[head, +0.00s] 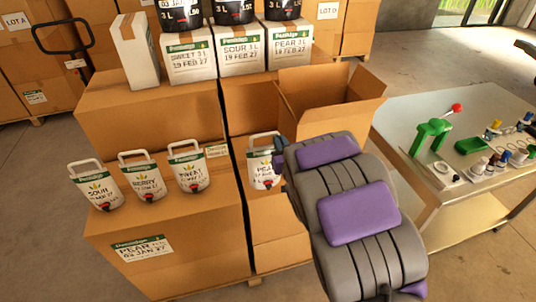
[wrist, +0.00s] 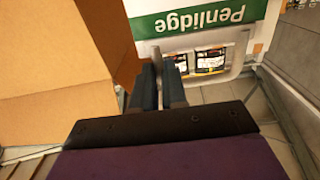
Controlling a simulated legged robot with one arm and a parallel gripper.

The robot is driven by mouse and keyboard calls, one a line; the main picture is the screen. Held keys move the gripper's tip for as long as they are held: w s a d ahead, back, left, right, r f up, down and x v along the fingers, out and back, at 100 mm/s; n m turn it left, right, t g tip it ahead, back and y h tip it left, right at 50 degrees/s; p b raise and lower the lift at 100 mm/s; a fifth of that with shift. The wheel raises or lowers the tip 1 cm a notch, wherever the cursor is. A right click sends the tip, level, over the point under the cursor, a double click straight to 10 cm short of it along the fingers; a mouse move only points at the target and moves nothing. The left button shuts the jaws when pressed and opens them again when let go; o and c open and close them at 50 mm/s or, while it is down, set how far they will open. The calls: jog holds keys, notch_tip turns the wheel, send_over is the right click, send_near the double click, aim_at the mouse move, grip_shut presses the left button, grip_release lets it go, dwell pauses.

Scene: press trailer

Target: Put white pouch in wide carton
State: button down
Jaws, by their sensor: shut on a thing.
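A white pouch (head: 262,170) with a green label band, a loop handle and a red tap shows in the head view, partly hidden by my arm. In the wrist view a white pouch (wrist: 150,10) with a green Penlidge label, upside down in the picture, lies just past my gripper (wrist: 172,72). The jaws are shut at its handle; the exact grip is hard to see. A wide open carton (head: 345,115) with raised flaps stands behind the pouch, partly covered by my arm.
Three similar pouches, sour (head: 95,187), berry (head: 143,180) and sweet (head: 189,174), stand on a carton at left. White boxes (head: 240,52) carrying black tubs stand behind. A metal table (head: 410,110) with green tools and small bottles is at right.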

aim_at(260, 153)
jog(key=w+a+f+b, duration=0.3)
jog(key=w+a+f, duration=0.1)
jog(key=w+a, duration=0.5)
jog(key=w, duration=0.2)
jog(key=shift+w+a+f+b, duration=0.15)
jog(key=shift+w+f+b, duration=0.15)
jog(key=shift+b, duration=0.05)
jog(key=c, duration=1.3)
grip_release()
jog(key=shift+a+f, duration=0.1)
jog(key=shift+a, duration=0.5)
jog(key=shift+o, duration=0.7)
jog(key=shift+d, duration=0.1)
jog(key=v, duration=0.3)
jog(key=p+v, duration=0.1)
jog(key=v, duration=0.3)
jog(key=p+v, duration=0.1)
jog(key=v, duration=0.3)
jog(key=shift+d, duration=0.4)
jog(key=shift+s, duration=0.5)
